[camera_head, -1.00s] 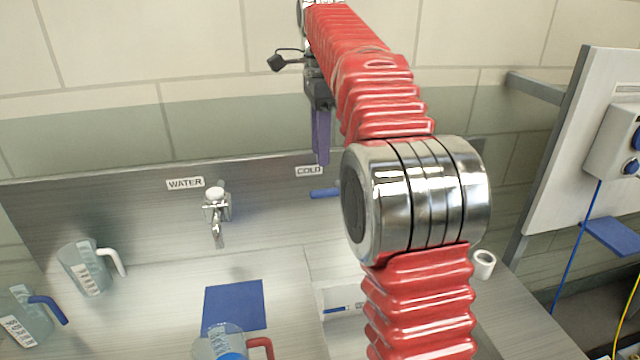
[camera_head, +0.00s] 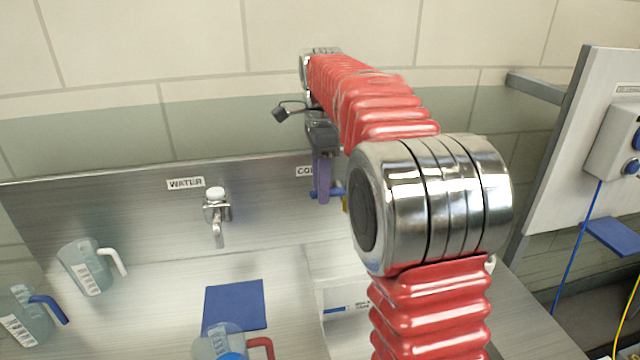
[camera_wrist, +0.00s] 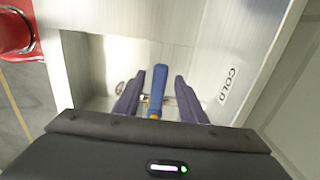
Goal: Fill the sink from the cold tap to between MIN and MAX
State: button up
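The cold tap's blue lever (camera_wrist: 159,78) lies between the two purple fingers of my gripper (camera_wrist: 156,76) in the wrist view. Gaps show on both sides, so the fingers are open around it. In the head view my gripper (camera_head: 322,178) hangs in front of the blue lever (camera_head: 335,191), just below the COLD label (camera_head: 304,171). The COLD label also shows in the wrist view (camera_wrist: 229,85). The sink (camera_head: 325,262) is partly hidden by my arm. A blue mark shows on its inner wall; I cannot read MIN or MAX or tell the water level.
A second tap (camera_head: 216,207) under the WATER label (camera_head: 185,183) stands left of the cold tap. Jugs with white (camera_head: 88,268), blue (camera_head: 28,315) and red (camera_head: 225,345) handles stand on the counter beside a blue mat (camera_head: 235,304). A grey panel (camera_head: 570,150) stands at right.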

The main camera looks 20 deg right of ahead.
grip_shut()
dwell(0.4)
